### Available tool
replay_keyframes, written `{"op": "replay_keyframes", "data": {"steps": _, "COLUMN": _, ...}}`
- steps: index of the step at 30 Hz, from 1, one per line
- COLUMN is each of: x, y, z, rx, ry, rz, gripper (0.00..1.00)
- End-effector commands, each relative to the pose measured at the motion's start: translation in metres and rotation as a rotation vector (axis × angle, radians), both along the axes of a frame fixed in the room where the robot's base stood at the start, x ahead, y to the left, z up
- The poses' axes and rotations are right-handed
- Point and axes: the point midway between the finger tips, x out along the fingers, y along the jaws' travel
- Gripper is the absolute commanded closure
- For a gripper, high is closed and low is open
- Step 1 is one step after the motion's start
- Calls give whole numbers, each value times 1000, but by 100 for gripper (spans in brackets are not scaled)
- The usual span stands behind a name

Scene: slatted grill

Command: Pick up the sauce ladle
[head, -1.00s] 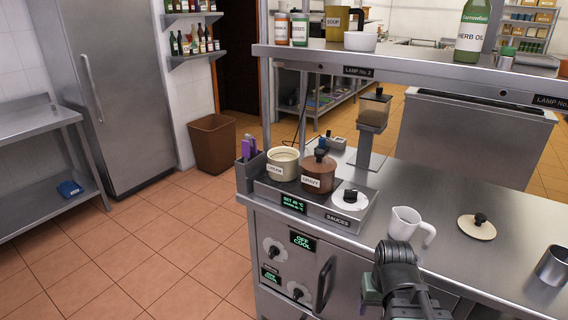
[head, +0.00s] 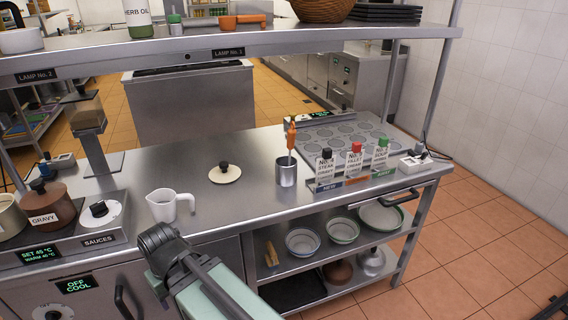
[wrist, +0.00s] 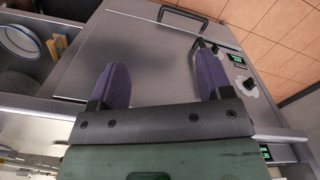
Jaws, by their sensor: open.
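A utensil with an orange handle (head: 291,136) stands upright in a steel cup (head: 286,173) on the counter in the head view. Its lower end is hidden in the cup, so I cannot tell whether it is the sauce ladle. No ladle bowl shows clearly in either view. In the wrist view my gripper (wrist: 161,82) is open, with two purple fingers far apart and nothing between them. It is in front of the steel cabinet front (wrist: 150,50), away from the cup.
On the counter are a white jug (head: 165,206), a lid with a black knob (head: 225,174), a brown gravy pot (head: 46,208) and several labelled bottles (head: 354,160). A raised steel shelf (head: 290,45) crosses above. Bowls (head: 342,231) stand on the lower shelf.

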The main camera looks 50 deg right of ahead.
Motion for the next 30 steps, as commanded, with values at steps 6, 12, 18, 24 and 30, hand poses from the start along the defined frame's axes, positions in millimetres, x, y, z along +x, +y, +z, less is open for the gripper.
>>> {"op": "replay_keyframes", "data": {"steps": 6, "x": 0, "y": 0, "z": 0, "rx": 0, "ry": 0, "rz": 0, "gripper": 28}}
{"op": "replay_keyframes", "data": {"steps": 12, "x": 0, "y": 0, "z": 0, "rx": 0, "ry": 0, "rz": 0, "gripper": 28}}
{"op": "replay_keyframes", "data": {"steps": 18, "x": 0, "y": 0, "z": 0, "rx": 0, "ry": 0, "rz": 0, "gripper": 43}}
{"op": "replay_keyframes", "data": {"steps": 24, "x": 0, "y": 0, "z": 0, "rx": 0, "ry": 0, "rz": -1, "gripper": 43}}
{"op": "replay_keyframes", "data": {"steps": 30, "x": -1, "y": -58, "z": -5, "rx": 0, "ry": 0, "rz": -141, "gripper": 43}}
